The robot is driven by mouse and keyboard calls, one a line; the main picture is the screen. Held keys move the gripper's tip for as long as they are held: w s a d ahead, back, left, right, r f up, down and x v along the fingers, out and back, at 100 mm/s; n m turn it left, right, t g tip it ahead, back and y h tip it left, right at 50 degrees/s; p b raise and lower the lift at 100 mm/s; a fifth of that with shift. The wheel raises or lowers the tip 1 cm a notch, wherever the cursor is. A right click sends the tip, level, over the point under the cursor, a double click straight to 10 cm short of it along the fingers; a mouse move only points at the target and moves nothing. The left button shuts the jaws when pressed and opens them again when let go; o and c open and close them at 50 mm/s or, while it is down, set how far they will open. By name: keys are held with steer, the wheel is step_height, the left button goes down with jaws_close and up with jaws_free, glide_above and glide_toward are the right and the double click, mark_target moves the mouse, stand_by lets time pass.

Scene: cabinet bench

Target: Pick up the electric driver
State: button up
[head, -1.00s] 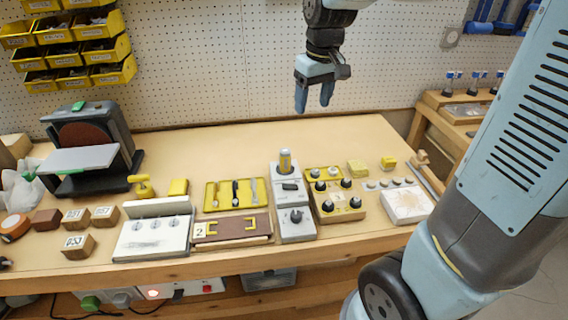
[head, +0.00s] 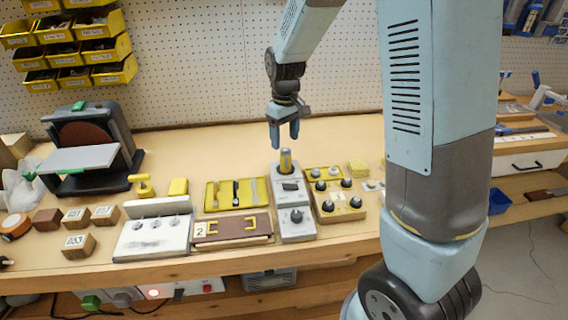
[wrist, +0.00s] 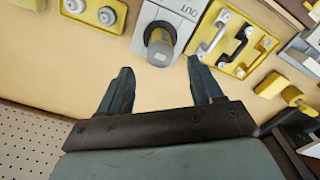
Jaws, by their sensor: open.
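The electric driver (head: 286,161) appears to be the upright grey and yellow cylinder standing in a light grey holder (head: 291,188) on the bench. In the wrist view its round grey end (wrist: 160,50) faces the camera, beside the word OUT on the holder. My gripper (head: 284,138) is open and empty, pointing down above the cylinder in the head view. In the wrist view the two fingers (wrist: 158,82) are spread, and the cylinder lies just beyond their tips, between their lines. The fingers do not appear to touch it. The cylinder's lower end is hidden in the holder.
A grey knob box (head: 296,225) is in front. A sander (head: 90,150) stands far left. The bench behind the holder is clear.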

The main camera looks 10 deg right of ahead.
mark_target(285, 150)
steer(key=shift+f, duration=3.75)
jaws_close()
steer(key=shift+r, duration=0.1)
step_height(285, 150, up, 10)
steer(key=shift+f, duration=0.1)
